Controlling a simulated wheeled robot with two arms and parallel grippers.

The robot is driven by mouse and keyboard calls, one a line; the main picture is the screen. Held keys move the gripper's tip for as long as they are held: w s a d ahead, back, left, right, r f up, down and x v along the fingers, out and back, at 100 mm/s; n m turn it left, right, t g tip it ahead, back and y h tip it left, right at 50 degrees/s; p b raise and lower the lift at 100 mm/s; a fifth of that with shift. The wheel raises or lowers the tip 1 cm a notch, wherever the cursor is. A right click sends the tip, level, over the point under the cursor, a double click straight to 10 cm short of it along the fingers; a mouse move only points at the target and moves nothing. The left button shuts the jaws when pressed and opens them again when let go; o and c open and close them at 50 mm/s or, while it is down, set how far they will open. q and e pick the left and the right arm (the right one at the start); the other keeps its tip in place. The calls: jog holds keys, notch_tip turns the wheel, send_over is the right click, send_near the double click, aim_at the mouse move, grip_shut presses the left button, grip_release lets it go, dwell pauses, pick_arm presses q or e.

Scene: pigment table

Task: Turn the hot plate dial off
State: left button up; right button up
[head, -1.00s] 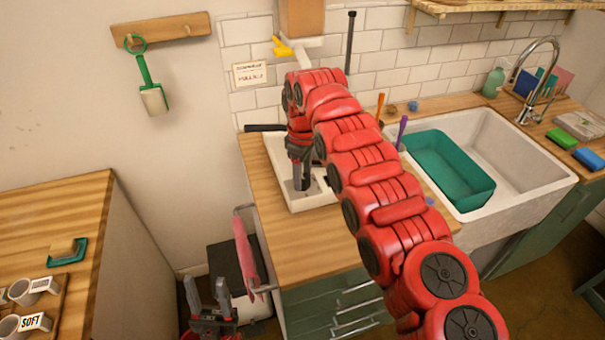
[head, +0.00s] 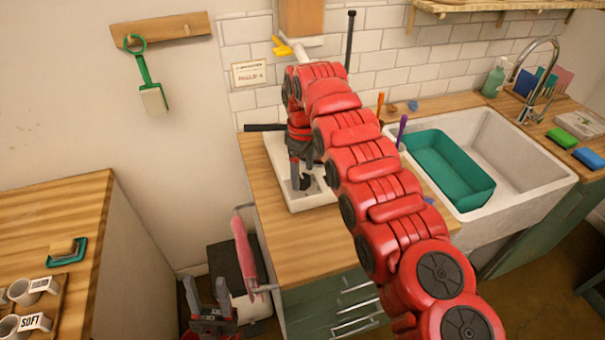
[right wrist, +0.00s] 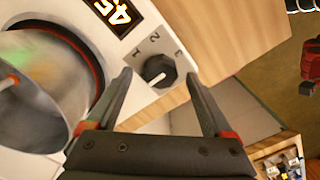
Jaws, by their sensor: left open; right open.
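The hot plate (head: 312,203) is a white unit on the wooden counter, mostly hidden by my right arm in the head view. In the right wrist view its black round dial (right wrist: 158,71) sits beside printed marks, with 1 and 2 readable, and an orange display (right wrist: 115,14) reads 45. My right gripper (right wrist: 159,77) is open, with one finger on either side of the dial; whether they touch it I cannot tell. It also shows over the hot plate's front in the head view (head: 301,181). My left gripper (head: 208,298) is open and empty, low beside the counter.
A metal pot (right wrist: 35,90) stands on the hot plate's round top. A white sink (head: 520,160) with a green basin (head: 450,168) is on the right. A pink cloth (head: 243,252) hangs at the counter's left side. The wooden counter front (head: 300,250) is clear.

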aim_at(302, 178)
notch_tip(302, 178, up, 5)
jog(key=shift+s+a+f+p, duration=0.1)
jog(key=shift+a+f+p, duration=0.1)
jog(key=shift+p, duration=0.95)
notch_tip(302, 178, up, 12)
jog(key=p, duration=1.1)
jog(key=shift+d+f+p, duration=0.15)
jog(key=shift+d+p, duration=0.05)
jog(key=shift+p, duration=0.15)
jog(key=shift+f, duration=0.1)
